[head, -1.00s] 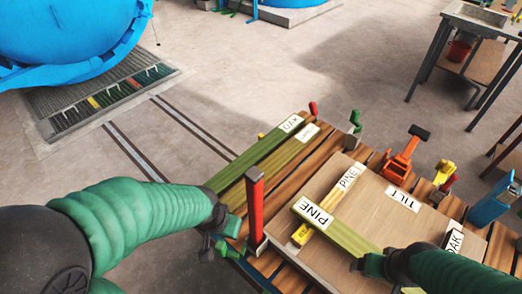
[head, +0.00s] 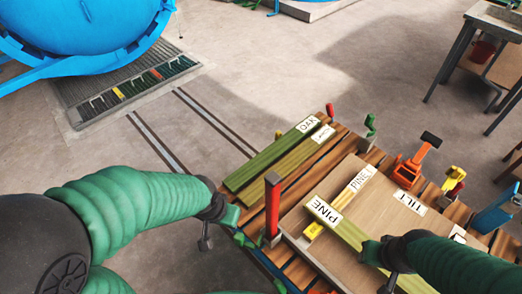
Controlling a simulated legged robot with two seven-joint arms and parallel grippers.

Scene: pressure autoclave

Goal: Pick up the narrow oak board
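A green board labelled OAK (head: 268,155) lies along the left edge of the slatted bench. A slimmer green board (head: 290,165) lies beside it on the right; its small label is too blurred to read. My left gripper (head: 231,215) is low by the near end of these boards, left of the red post; I cannot tell whether its fingers are open. My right gripper (head: 374,254) is at the near end of the green PINE board (head: 345,228); its fingers are partly hidden by my arm.
The red post (head: 272,205) stands upright between the left boards and the wooden TILT panel (head: 385,212). A yellow PINE piece (head: 345,197) lies on the panel. Orange (head: 412,168), yellow (head: 452,180) and blue (head: 497,213) devices line the right side.

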